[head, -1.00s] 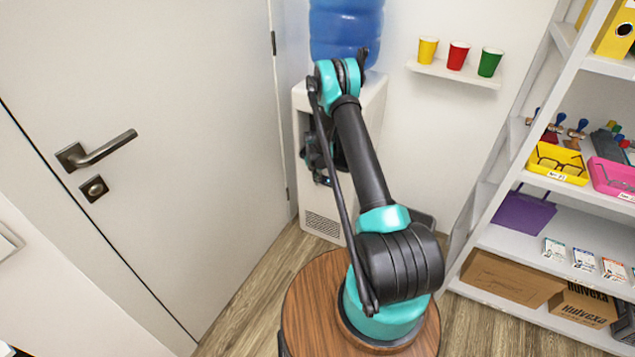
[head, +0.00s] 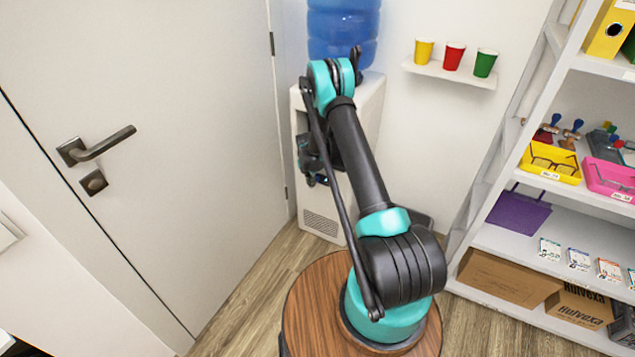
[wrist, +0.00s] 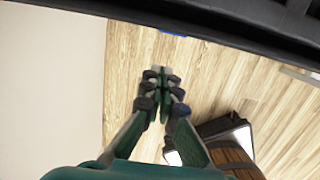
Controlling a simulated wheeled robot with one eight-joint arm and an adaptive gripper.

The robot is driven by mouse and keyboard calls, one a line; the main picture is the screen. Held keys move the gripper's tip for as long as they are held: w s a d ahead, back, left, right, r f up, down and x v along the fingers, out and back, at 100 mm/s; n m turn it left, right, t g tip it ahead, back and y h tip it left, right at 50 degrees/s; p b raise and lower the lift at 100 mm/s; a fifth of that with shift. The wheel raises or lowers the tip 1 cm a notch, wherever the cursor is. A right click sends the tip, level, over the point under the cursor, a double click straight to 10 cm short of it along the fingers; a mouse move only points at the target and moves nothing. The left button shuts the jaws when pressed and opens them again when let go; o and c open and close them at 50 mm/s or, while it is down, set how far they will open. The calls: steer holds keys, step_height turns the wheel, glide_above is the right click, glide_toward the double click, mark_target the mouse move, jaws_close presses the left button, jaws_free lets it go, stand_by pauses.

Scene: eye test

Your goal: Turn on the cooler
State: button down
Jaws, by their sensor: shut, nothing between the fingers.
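The cooler (head: 368,112) is a white floor-standing unit in the corner, with a blue water bottle (head: 343,28) on top. My arm crosses in front of it in the head view and hides much of its front, so I cannot see its switch or taps. My gripper (head: 318,180) is low at the end of the folded arm, in front of the cooler's left part and partly hidden. In the wrist view my gripper (wrist: 160,76) has its fingers together, holding nothing, with the wooden floor behind them. I cannot tell whether it touches the cooler.
A closed door (head: 190,90) with a dark handle (head: 105,144) stands close on the left. A small wall shelf (head: 450,73) with yellow, red and green cups is right of the cooler. A white shelving unit (head: 590,225) fills the right side. Bare floor (head: 245,310) lies between.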

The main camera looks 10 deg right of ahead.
step_height(320, 180, up, 9)
steer(key=s+a, duration=0.2)
steer(key=s, duration=0.1)
steer(key=shift+r, duration=0.2)
steer(key=shift+r, duration=0.1)
stand_by(0.3)
